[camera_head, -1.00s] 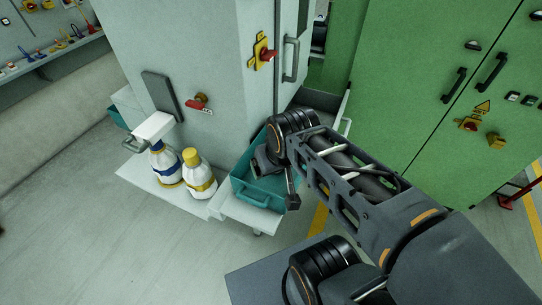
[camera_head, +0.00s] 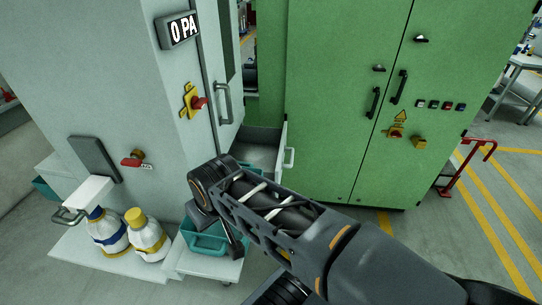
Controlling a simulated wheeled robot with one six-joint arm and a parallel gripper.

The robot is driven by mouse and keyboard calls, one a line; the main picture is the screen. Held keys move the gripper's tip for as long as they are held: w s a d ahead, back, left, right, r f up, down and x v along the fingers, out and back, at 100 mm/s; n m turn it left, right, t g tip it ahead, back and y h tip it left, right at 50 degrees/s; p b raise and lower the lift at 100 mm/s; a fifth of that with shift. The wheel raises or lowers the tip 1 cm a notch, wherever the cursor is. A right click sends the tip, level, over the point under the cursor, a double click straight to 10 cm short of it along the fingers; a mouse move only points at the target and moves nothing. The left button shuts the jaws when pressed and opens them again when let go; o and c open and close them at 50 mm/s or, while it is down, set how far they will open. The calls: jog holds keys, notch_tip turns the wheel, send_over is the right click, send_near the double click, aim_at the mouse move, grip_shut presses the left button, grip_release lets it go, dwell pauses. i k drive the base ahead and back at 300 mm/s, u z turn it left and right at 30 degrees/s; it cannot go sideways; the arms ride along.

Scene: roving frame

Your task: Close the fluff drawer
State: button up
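A grey drawer (camera_head: 262,155) stands pulled out from the side of the pale grey machine, low beside the green cabinet. Its light front panel carries a white handle (camera_head: 290,158), and its inside shows from above. My arm crosses in front of the drawer's near part. My gripper (camera_head: 236,252) hangs below the wrist, over the teal bin and apart from the drawer handle. It is small, dark and partly hidden, so I cannot tell whether its fingers are open.
The pale grey machine (camera_head: 120,90) bears a yellow-red switch (camera_head: 192,102) and a vertical door handle (camera_head: 223,103). A teal bin (camera_head: 208,243) and two white bottles (camera_head: 147,240) stand on low shelves. The green cabinet (camera_head: 335,100) stands right; floor lies open beyond it.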

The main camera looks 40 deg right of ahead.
aim_at(265, 147)
jog(key=u, duration=1.4)
jog(key=k, duration=1.15)
jog(key=z, duration=2.45)
jog(key=i, duration=1.15)
jog(key=u, duration=0.9)
